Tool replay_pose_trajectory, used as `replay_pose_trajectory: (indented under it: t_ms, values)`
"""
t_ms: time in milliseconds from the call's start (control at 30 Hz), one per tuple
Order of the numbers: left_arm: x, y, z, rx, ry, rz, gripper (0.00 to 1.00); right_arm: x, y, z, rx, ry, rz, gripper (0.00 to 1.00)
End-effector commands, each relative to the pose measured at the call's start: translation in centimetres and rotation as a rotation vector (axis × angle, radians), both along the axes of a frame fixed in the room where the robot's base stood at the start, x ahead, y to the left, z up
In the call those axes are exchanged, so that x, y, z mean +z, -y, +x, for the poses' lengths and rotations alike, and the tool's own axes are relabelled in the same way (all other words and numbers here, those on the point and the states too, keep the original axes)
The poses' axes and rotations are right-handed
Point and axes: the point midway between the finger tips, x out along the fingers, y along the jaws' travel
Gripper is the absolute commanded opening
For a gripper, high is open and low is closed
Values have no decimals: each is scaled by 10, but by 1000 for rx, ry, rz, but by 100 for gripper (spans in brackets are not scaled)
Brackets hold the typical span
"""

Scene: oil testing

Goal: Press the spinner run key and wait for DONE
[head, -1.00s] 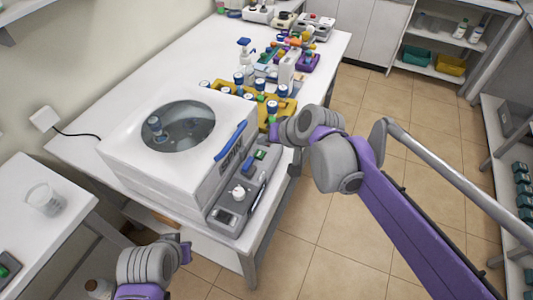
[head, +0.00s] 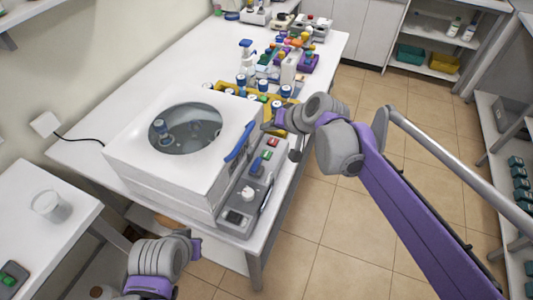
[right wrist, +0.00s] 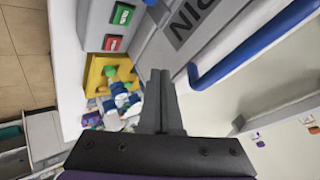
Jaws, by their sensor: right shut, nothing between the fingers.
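The spinner (head: 140,150) is a white box on the bench with a round window in its lid and a blue handle (head: 240,141). Its grey control panel (head: 229,203) is on the right, with a green key (head: 266,155) and a red key (head: 272,143). Both also show in the right wrist view, green (right wrist: 122,13) and red (right wrist: 112,42). The small dark display (head: 235,217) is unreadable. My right gripper (head: 267,126) is by the panel's far end, its fingers (right wrist: 160,76) shut and empty, apart from the keys. My left gripper (head: 195,246) is low, below the bench front; its fingers are unclear.
A yellow rack (head: 258,98) with blue-capped bottles stands behind the spinner. A spray bottle (head: 246,65) and coloured items are farther back. A beaker (head: 49,207) is on the left table. The floor to the right is clear.

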Motion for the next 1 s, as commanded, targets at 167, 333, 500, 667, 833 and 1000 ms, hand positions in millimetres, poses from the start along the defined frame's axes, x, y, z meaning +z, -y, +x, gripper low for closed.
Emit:
replay_pose_trajectory:
  t_ms: [167, 333, 500, 667, 833, 1000]
  values:
    - [-9, 0, -3, 0, -5, 0, 0, -11, 0, -1, 0, -1, 0, 0]
    - [-25, 0, -7, 0, -13, 0, 0, -30, 0, -1, 0, -2, 0, 0]
    - [-45, 0, -11, 0, -22, 0, 0, -56, 0, -1, 0, -3, 1, 0]
    - [-60, 0, -14, 0, -27, 0, 0, -76, 0, -1, 0, -1, 0, 0]
    - [-66, 0, -15, 0, -29, 0, 0, -87, 0, 0, -1, 0, 1, 0]
    - [-66, 0, -15, 0, -29, 0, 0, -88, 0, 0, 0, 0, 0, 0]
